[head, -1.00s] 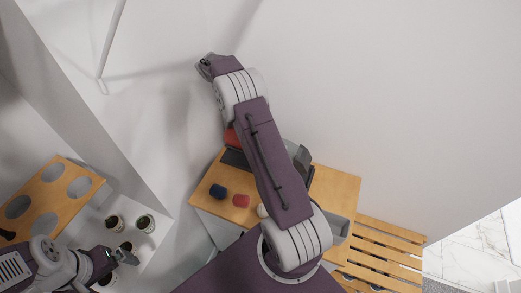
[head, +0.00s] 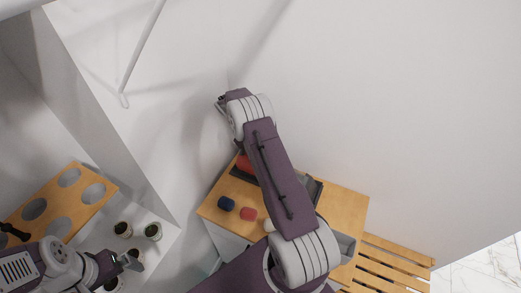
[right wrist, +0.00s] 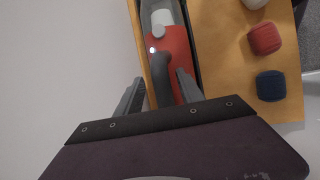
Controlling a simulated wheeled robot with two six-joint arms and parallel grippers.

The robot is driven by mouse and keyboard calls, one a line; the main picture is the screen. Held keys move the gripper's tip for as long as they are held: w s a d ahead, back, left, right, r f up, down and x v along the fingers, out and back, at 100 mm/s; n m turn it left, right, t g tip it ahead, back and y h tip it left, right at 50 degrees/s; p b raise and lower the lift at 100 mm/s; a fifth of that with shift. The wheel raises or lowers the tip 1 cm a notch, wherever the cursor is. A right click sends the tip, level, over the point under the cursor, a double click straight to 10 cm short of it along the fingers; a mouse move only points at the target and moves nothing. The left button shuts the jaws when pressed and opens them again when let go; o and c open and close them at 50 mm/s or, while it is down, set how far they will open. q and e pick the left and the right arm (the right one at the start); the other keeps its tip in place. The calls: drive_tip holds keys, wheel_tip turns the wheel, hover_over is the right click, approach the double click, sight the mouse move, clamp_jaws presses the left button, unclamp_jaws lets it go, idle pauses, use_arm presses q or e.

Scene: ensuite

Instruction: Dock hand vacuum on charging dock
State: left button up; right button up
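The red hand vacuum (right wrist: 176,50) with a dark handle lies along a dark tray or base on the wooden cabinet top in the right wrist view. A red part of it (head: 243,163) shows beside my right arm in the head view. I cannot tell whether the dark base (head: 243,176) is the charging dock; my arm hides much of it. My right gripper (right wrist: 160,92) is open and empty, its fingers apart near the handle, one beside the red body and one by the cabinet's edge. My left gripper (head: 133,261) is near the potted plants; its fingers are too small to judge.
A dark blue roll (head: 226,203) and a red roll (head: 248,213) lie on the wooden cabinet top (head: 345,205). Small potted plants (head: 153,231) and a wooden board with round holes (head: 75,205) are at left. A slatted bench (head: 395,258) is at right. White walls stand close behind.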

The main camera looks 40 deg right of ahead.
drive_tip(key=shift+w+a+r, duration=0.1)
drive_tip(key=shift+w+r, duration=0.05)
drive_tip(key=shift+r, duration=0.1)
drive_tip(key=b+v, duration=0.2)
drive_tip(key=v, duration=0.9)
drive_tip(key=shift+r, duration=0.3)
drive_tip(key=s+a+f+m+t+y, duration=0.2)
drive_tip(key=s+a, duration=0.6)
drive_tip(key=s, duration=0.2)
drive_tip(key=s+a+f+m+t+y, duration=0.2)
drive_tip(key=s+a+m, duration=0.1)
drive_tip(key=s+a, duration=0.6)
drive_tip(key=shift+s+a, duration=0.3)
drive_tip(key=shift+s, duration=0.8)
